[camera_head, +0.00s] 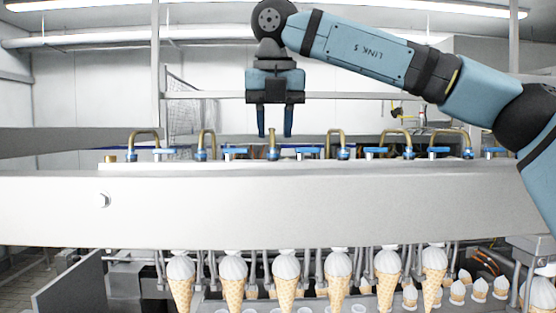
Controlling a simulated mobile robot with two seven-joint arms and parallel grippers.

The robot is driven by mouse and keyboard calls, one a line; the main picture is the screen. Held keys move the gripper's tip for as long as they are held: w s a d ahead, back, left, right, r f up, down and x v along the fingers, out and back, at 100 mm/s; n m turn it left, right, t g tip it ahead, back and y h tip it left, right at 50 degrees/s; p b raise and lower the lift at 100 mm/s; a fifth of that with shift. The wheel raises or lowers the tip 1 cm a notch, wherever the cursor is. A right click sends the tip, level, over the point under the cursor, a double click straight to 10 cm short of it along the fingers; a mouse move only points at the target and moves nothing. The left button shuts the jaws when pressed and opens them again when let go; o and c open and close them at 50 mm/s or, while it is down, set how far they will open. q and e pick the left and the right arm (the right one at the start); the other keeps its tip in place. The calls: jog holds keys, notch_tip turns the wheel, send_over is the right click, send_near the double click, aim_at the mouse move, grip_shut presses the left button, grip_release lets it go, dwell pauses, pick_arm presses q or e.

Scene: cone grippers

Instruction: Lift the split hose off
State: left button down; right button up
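A row of curved brass-coloured hoses with blue fittings runs along the top of the machine. The hose nearest my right gripper (275,134) is a narrow upright one (271,143). Others are a bent hose (207,138) to its left and one (336,137) to its right. I cannot tell which hose is split. My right gripper points down with its two fingers apart and empty. The narrow hose's top shows between the fingertips in the picture; I see no grip on it, and the depth between them is unclear. My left gripper is not in view.
A broad pale metal beam (300,210) crosses in front of the hoses. Blue valve handles (236,151) stand between them. Ice cream cones (338,275) stand in a row below. A rail (350,95) runs behind my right gripper.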

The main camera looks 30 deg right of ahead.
jog(key=shift+w+a, duration=0.2)
grip_shut()
jog(key=shift+s+d, duration=0.1)
jog(key=shift+r, duration=0.1)
jog(key=shift+r+p, duration=1.55)
jog(key=shift+r, duration=0.85)
